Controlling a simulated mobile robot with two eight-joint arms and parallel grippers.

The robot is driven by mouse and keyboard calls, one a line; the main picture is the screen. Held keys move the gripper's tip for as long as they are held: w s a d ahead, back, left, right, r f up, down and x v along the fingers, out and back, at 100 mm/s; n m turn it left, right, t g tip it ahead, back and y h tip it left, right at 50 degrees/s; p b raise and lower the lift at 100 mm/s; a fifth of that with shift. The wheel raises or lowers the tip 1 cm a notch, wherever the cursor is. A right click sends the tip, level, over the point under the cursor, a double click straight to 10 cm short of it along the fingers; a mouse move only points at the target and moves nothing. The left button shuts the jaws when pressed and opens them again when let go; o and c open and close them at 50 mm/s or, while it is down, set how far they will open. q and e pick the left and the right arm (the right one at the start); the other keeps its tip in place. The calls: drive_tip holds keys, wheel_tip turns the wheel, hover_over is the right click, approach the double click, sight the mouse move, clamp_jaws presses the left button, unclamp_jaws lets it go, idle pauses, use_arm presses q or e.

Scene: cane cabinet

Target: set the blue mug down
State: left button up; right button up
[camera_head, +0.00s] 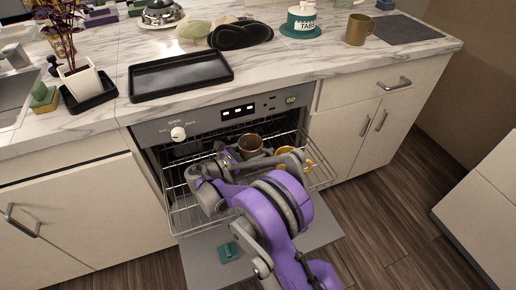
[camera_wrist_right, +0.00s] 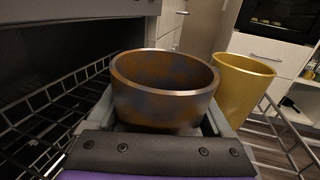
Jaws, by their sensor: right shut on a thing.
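A mug (camera_head: 250,145), brown with blue-grey patches, is held upright in my right gripper (camera_head: 244,156) over the pulled-out wire rack (camera_head: 180,207) of the dishwasher. In the right wrist view the same mug (camera_wrist_right: 165,85) sits between the two grey fingers, open side up. My right gripper is shut on it. Whether its base touches the rack is hidden. A yellow mug (camera_head: 284,158) stands to its right in the rack, partly behind my arm; it also shows in the right wrist view (camera_wrist_right: 242,88). My left gripper is not in view.
The dishwasher door (camera_head: 205,262) is down, with a teal item (camera_head: 229,252) on it. On the counter are a black tray (camera_head: 180,75), a brass mug (camera_head: 358,29), a teal canister (camera_head: 301,20) and a dark mat (camera_head: 405,28). Rack space left of the held mug looks clear.

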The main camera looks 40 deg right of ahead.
drive_tip(key=shift+f, duration=0.3)
drive_tip(key=shift+f, duration=0.1)
drive_tip(key=shift+f, duration=0.15)
drive_tip(key=o, duration=1.5)
drive_tip(key=shift+a+r, duration=0.15)
drive_tip(key=shift+r, duration=0.15)
drive_tip(key=a, duration=0.7)
drive_tip(key=shift+s+a+p, duration=0.1)
drive_tip(key=shift+a+p, duration=0.05)
drive_tip(key=shift+p, duration=0.25)
